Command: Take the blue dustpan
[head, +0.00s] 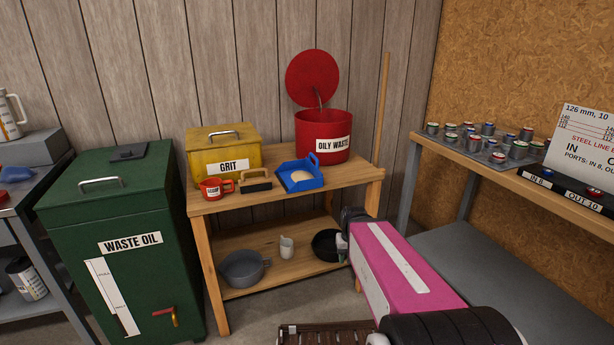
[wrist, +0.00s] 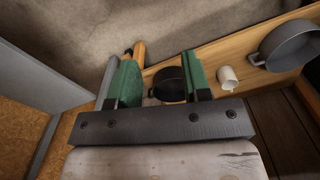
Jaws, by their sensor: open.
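The blue dustpan (head: 313,181) lies on the wooden bench top in the head view, with its raised handle toward the back right and a pale heap in its pan. My gripper (wrist: 158,82) has two green fingers standing apart with nothing held between them. In the head view the gripper end shows only in part, beyond my pink arm link, low in front of the bench's right side and below the dustpan. The dustpan does not show in the wrist view.
A red oily waste bin (head: 323,155) with its lid up, a yellow grit box (head: 222,151), a red mug (head: 216,189) and a brush (head: 256,186) stand around the dustpan. The lower shelf holds a black pan (wrist: 170,86), white mug (wrist: 227,76) and grey pot (wrist: 292,47).

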